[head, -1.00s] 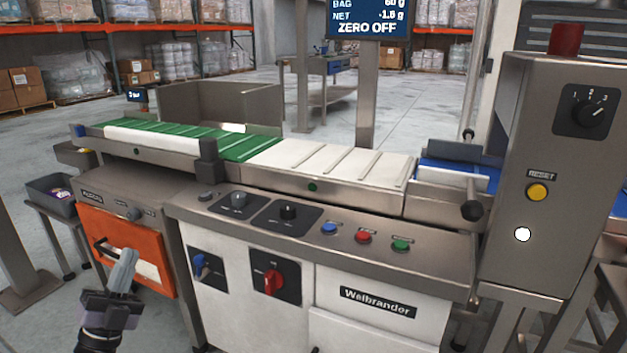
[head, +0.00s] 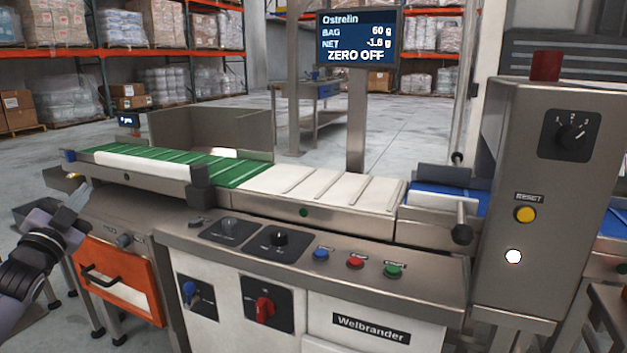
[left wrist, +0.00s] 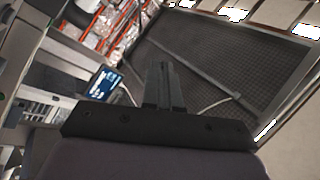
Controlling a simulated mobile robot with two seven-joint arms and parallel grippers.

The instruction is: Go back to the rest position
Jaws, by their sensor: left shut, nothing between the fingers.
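My left gripper (head: 74,205) is at the left of the head view, in front of the left end of the weigher. Its fingers are together and empty, pointing up and to the right. In the left wrist view the shut fingers (left wrist: 163,85) point up the picture with nothing between them. My right gripper is in neither view.
The Welbrander weigher (head: 370,326) fills the middle, with a green belt (head: 215,166) and an orange drawer (head: 112,278) below it. A control box (head: 545,210) stands at the right. A display (head: 358,38) reads "ZERO OFF". Open floor lies behind.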

